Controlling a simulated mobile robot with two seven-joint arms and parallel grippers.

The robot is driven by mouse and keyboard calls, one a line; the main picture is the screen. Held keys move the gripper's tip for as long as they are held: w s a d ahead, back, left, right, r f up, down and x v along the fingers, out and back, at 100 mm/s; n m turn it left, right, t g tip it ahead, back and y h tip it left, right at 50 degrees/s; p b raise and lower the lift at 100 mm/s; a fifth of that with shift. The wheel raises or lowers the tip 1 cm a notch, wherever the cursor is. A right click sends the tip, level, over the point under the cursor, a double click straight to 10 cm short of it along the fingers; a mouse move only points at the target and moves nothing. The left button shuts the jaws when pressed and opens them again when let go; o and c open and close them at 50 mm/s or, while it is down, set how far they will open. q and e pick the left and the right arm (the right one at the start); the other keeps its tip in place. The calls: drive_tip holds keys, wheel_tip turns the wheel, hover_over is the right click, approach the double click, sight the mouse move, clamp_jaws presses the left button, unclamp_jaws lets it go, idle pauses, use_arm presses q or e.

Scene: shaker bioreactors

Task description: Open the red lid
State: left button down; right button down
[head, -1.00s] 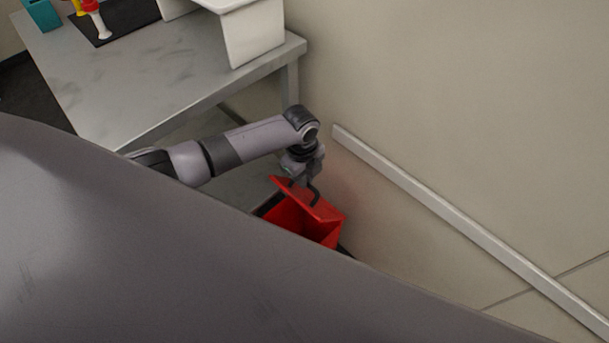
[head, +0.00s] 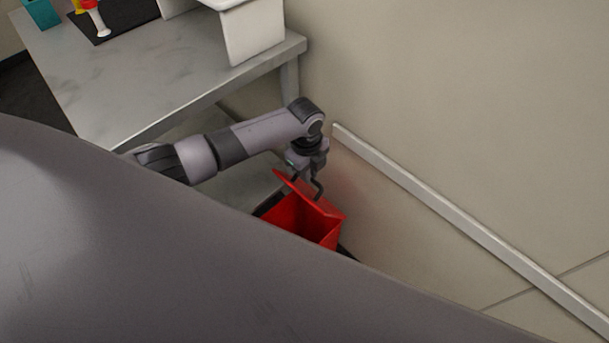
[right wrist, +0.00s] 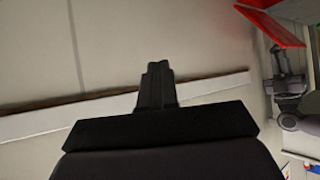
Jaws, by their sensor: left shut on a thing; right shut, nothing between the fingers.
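The red lid (head: 307,194) is tilted up over the red bin (head: 300,221), and the dark inside of the bin shows below it. My left gripper (head: 312,190) is at the lid's upper side, with its fingers shut on the lid. The red lid (right wrist: 270,20) also shows at the top right of the right wrist view, with my left gripper (right wrist: 283,65) beside it. My right gripper (right wrist: 157,85) is shut and empty, in front of the wall, apart from the lid. The lower front of the bin is hidden by my own body.
A grey table (head: 130,75) stands behind, with a white container (head: 253,35) at its right corner and a teal box (head: 42,14) at the far left. A wall with a pale rail (head: 450,220) closes off the right side, close to the bin.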

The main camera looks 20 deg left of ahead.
use_arm(q)
drive_tip(key=w+b, duration=0.1)
drive_tip(key=w+d+b, duration=0.1)
drive_tip(key=w+b, duration=0.1)
drive_tip(key=w+d+b, duration=0.1)
drive_tip(key=w, duration=0.1)
drive_tip(key=shift+w+r, duration=0.25)
drive_tip(key=shift+r, duration=0.1)
drive_tip(key=c, duration=1.2)
unclamp_jaws()
drive_tip(key=shift+o, duration=0.2)
wheel_tip(320, 180, up, 7)
drive_tip(key=p, duration=0.1)
drive_tip(key=shift+s, duration=0.2)
